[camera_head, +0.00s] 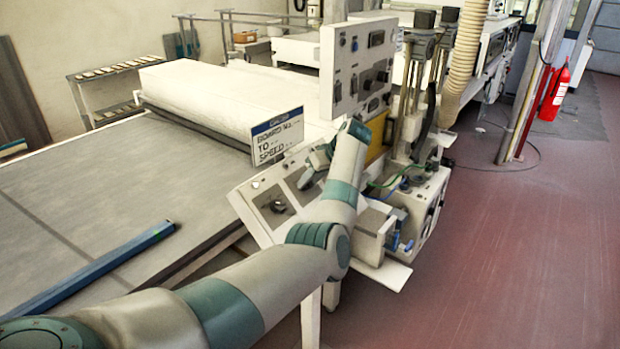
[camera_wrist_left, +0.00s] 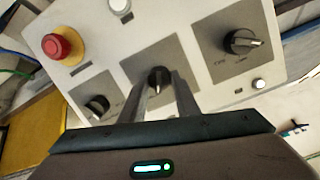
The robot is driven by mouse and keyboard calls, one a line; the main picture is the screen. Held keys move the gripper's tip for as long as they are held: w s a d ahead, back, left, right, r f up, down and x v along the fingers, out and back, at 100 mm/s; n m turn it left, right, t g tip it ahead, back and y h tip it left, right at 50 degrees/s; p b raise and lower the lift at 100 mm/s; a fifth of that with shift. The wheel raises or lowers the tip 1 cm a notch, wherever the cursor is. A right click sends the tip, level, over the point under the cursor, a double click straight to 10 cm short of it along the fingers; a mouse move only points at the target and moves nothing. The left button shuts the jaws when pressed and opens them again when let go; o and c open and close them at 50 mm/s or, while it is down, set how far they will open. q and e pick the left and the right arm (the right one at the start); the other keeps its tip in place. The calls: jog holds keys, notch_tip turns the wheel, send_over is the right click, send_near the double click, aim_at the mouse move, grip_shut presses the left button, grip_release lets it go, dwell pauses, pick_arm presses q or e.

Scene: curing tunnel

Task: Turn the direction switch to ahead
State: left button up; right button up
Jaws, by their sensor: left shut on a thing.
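A sloped white control panel (camera_head: 243,199) stands at the middle of the head view. In the left wrist view the panel (camera_wrist_left: 200,15) carries three black rotary knobs on grey plates. My left gripper (camera_wrist_left: 162,90) is shut on the middle knob (camera_wrist_left: 158,75), one finger on each side. One knob (camera_wrist_left: 240,42) sits to the right and another (camera_wrist_left: 97,107) at the lower left. The labels are too small to read, so I cannot tell which is the direction switch. In the head view my left gripper (camera_head: 309,174) is over the panel, and my arm hides part of it.
The panel also has a red mushroom button (camera_wrist_left: 57,45) and white buttons (camera_wrist_left: 258,84). An upright panel (camera_head: 345,85) with controls and a sign (camera_head: 277,137) stand behind. A wide grey conveyor bed (camera_head: 90,190) lies left, with a blue bar (camera_head: 95,270).

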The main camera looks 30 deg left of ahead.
pick_arm(q)
jog(key=shift+w+r+m+g+p, duration=0.1)
jog(key=shift+m+g+p, duration=0.25)
jog(key=shift+m, duration=1.15)
jog(key=o, duration=1)
jog(key=shift+o, duration=0.2)
jog(key=shift+d+r+b, duration=0.45)
jog(key=shift+d+r, duration=0.05)
jog(key=shift+d, duration=0.05)
jog(key=b+v, duration=0.6)
jog(key=v, duration=1)
